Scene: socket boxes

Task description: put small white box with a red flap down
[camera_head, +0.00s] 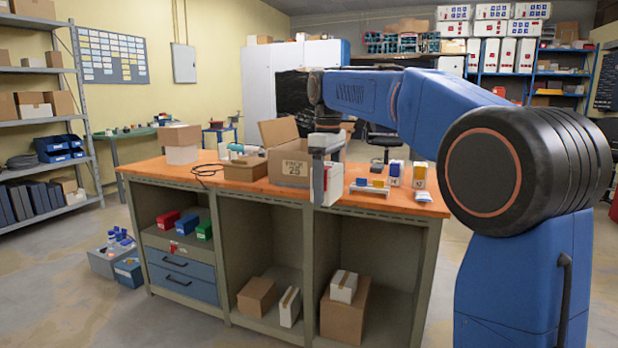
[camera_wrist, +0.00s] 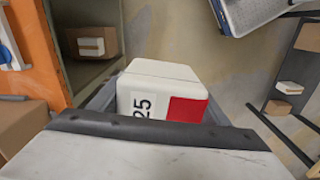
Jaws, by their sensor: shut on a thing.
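The small white box with a red flap (camera_head: 333,185) hangs in my gripper (camera_head: 319,170) at the front edge of the workbench, close to tabletop height. In the wrist view the white box (camera_wrist: 158,84) shows its rounded white side, a black "25" and the red flap. My gripper (camera_wrist: 150,110) is shut on it there, with grey finger parts beside the box. The near side of the box is hidden behind a pale part in the foreground. In the wrist view the box appears over floor, beside the bench edge.
Open shelves below hold cardboard boxes (camera_head: 344,314). Bare floor (camera_head: 180,325) lies in front.

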